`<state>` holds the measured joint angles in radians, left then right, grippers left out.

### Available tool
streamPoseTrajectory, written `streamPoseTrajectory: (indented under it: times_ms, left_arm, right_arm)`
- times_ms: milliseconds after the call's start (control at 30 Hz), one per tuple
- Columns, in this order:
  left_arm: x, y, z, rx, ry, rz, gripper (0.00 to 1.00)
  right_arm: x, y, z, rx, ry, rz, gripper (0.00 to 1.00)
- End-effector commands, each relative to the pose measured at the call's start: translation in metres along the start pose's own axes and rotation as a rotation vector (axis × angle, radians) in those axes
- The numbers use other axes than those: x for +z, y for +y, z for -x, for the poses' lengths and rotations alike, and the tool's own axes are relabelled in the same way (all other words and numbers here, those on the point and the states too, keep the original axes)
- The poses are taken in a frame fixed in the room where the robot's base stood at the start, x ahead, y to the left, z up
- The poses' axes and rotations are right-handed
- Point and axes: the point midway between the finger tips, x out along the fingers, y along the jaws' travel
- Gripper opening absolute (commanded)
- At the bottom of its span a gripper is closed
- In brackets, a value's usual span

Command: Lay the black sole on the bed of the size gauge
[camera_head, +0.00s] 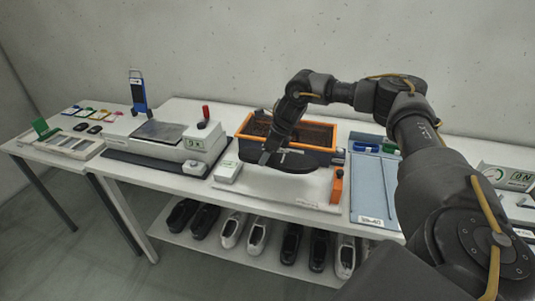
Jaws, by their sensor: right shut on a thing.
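My right gripper (277,155) reaches in from the right and is shut on the black sole (300,162). The sole lies roughly level, its long side running left to right. I cannot tell whether the sole touches the bed. The gripper and wrist hide part of the sole. My left gripper is not in view.
An orange-rimmed crate (327,124) stands right behind the sole. A blue tray (372,190) lies to the right, partly under my arm. A grey-topped machine (203,141) stands to the left. Several shoes (257,238) sit on the lower shelf.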

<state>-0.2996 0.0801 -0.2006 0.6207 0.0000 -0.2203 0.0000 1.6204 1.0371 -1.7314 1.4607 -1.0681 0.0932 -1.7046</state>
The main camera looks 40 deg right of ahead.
Motion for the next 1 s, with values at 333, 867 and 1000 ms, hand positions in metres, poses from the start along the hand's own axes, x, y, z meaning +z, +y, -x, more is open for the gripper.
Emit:
streamPoseTrajectory:
  times_ms: [333, 867, 1000]
  left_arm:
    - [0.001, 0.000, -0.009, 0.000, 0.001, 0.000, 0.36]
    - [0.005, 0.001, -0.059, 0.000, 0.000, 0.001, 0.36]
    - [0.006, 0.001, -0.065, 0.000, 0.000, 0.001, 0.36]
  right_arm:
    - [-0.003, 0.001, -0.009, 0.001, -0.001, 0.003, 0.26]
    - [-0.023, 0.001, -0.058, 0.002, -0.001, 0.004, 0.26]
    - [-0.028, 0.001, -0.069, 0.003, 0.000, 0.003, 0.26]
